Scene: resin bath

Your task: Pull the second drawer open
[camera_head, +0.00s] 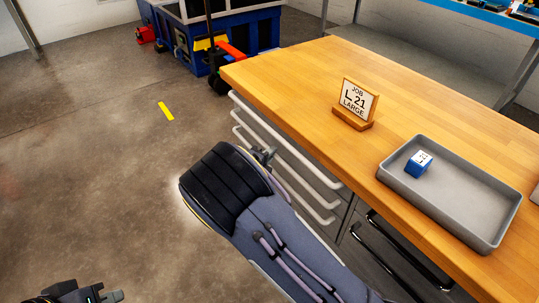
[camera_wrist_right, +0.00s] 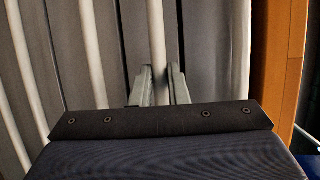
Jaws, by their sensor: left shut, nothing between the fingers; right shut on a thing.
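The workbench has a stack of grey drawers with long white bar handles. In the head view the top handle (camera_head: 290,140) runs below the wooden edge, with more handles beneath it. My right gripper (camera_head: 265,153) reaches the handles, and its arm hides part of them. In the right wrist view my right gripper (camera_wrist_right: 160,88) is shut on a white handle bar (camera_wrist_right: 158,40), with a finger on each side. Other white bars (camera_wrist_right: 92,50) run alongside it. I cannot tell how far any drawer stands out. My left gripper (camera_head: 82,294) is shut and empty at the bottom left.
The wooden benchtop (camera_head: 300,75) carries a job sign (camera_head: 357,102) and a grey tray (camera_head: 455,210) with a blue block (camera_head: 418,164) in it. Black handles (camera_head: 405,255) sit to the right. A blue bin (camera_head: 200,50) stands behind. The left floor is clear.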

